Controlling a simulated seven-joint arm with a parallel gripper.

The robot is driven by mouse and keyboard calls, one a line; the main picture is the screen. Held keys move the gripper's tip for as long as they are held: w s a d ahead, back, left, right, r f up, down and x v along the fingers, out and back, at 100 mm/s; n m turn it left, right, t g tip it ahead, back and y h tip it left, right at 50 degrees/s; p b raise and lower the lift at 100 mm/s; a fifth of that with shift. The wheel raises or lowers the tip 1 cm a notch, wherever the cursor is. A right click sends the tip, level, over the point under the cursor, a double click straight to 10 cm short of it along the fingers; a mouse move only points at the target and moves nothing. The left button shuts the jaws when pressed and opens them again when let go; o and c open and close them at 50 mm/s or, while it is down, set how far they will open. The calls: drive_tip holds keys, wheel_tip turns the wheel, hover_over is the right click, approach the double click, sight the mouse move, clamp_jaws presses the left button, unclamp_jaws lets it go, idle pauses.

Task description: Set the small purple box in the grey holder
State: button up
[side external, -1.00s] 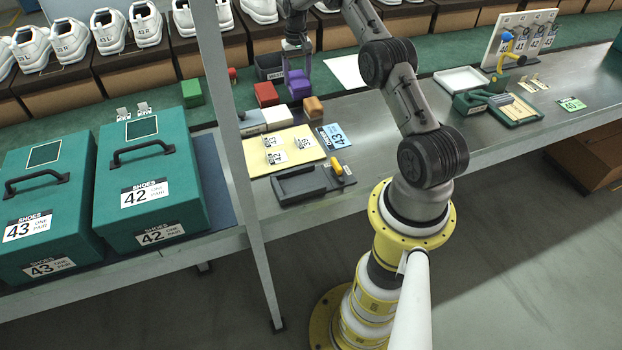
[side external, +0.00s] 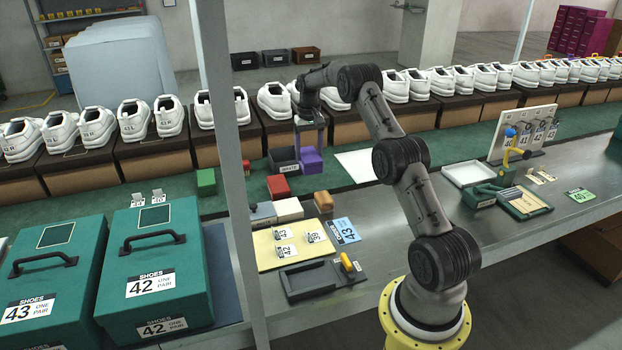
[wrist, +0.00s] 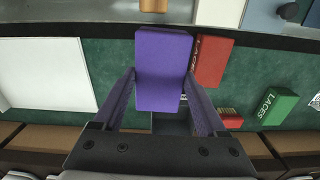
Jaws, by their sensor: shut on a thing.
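The small purple box (side external: 312,160) is between the fingers of my gripper (side external: 309,140), beside the dark waste bin in the side view. In the wrist view the purple box (wrist: 162,70) sits between both fingers (wrist: 160,88) of my shut gripper, apparently clear of the surface below. The grey holder (side external: 305,281), a dark shallow tray with a yellow knob at its right end, lies near the table's front edge, empty. It is well in front of my gripper and out of the wrist view.
The waste bin (side external: 284,160), a red box (side external: 278,188), a green box (side external: 206,182), a white box (side external: 288,209) and a brown block (side external: 323,203) stand nearby. A yellow board (side external: 270,252) with tags lies behind the holder. A white sheet (side external: 362,166) lies to the right.

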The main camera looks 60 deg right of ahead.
drive_tip(key=r, duration=0.1)
drive_tip(key=a+r, duration=0.1)
drive_tip(key=shift+r, duration=0.4)
drive_tip(key=a+n, duration=0.4)
drive_tip(key=a, duration=0.3)
drive_tip(key=n, duration=1.4)
hover_over(310, 279)
drive_tip(key=shift+a+f, duration=0.1)
drive_tip(key=shift+f, duration=5.25)
drive_tip(key=shift+f, duration=0.7)
